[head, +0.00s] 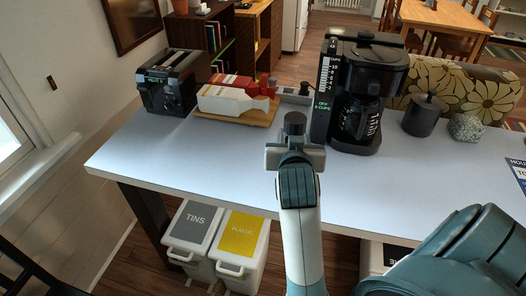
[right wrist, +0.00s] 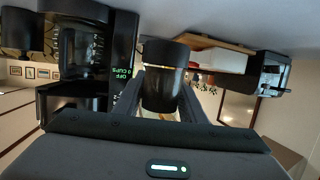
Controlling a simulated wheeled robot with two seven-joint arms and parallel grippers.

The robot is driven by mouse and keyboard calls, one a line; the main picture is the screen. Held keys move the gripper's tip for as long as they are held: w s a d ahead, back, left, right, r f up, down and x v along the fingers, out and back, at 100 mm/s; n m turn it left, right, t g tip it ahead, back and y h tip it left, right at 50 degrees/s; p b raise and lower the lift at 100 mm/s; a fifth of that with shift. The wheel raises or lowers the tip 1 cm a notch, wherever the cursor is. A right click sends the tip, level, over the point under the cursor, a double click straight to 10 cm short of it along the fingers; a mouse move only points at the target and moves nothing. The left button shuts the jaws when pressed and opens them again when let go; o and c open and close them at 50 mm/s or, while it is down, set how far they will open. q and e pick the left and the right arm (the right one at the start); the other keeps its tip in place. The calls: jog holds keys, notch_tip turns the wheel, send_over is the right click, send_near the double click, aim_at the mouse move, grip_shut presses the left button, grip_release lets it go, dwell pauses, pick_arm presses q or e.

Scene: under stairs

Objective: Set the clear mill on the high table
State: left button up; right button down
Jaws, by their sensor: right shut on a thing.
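The clear mill (head: 294,123) shows its dark cap just above my right gripper (head: 295,157) in the head view. The gripper is shut on it, and its body is mostly hidden. In the right wrist view the mill's black cap (right wrist: 164,75) stands between the two fingers, with a thin light band around it. The high table (head: 225,152) has a pale top that spans the head view. The gripper is over its middle part, in front of the coffee maker. I cannot tell whether the mill's base touches the top. My left gripper is out of view.
A black coffee maker (head: 362,90) stands close behind and right of the gripper. A toaster (head: 170,82) and a wooden board (head: 237,112) with bottles are at the back left. A dark canister (head: 423,116) is at the right. The table's front left is clear.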

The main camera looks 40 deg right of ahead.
jog(key=w+a+f, duration=0.1)
jog(key=w+f, duration=0.1)
jog(key=w, duration=0.1)
jog(key=w+a+f+b, duration=0.1)
jog(key=w+f, duration=0.1)
jog(key=w, duration=0.1)
jog(key=w+a+f+b, duration=0.1)
jog(key=w, duration=0.2)
jog(key=shift+w+a+f, duration=0.1)
jog(key=shift+a+f, duration=0.1)
jog(key=shift+f, duration=0.2)
jog(key=shift+w+a+f, duration=0.15)
jog(key=shift+w+f, duration=0.1)
jog(key=shift+w, duration=0.15)
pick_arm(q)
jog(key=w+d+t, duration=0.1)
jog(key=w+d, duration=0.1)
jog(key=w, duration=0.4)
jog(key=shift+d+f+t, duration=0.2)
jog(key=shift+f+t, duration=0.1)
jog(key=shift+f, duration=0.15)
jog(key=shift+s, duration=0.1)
pick_arm(e)
jog(key=shift+f, duration=0.1)
